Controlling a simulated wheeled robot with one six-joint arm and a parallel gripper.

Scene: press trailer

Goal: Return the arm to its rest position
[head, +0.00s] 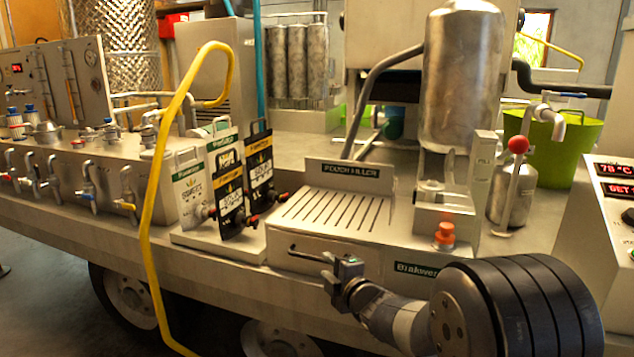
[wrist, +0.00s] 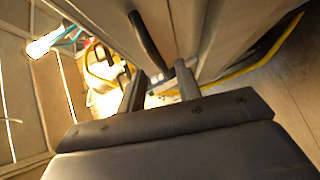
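My gripper (head: 340,268) is in front of the pouch filler's front panel, near the right end of a dark bar handle (head: 308,254). A dark bar (wrist: 148,38) runs just beyond the fingertips, probably that handle. I cannot tell whether a finger touches it. My arm reaches in from the lower right of the head view.
The pouch filler (head: 345,177) has a slotted tray. Pouches (head: 228,185) stand left of it. A yellow hose (head: 155,200) hangs over the trailer's front edge. An orange button (head: 444,234) and red-knobbed lever (head: 517,146) are at right. Floor shows at lower left.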

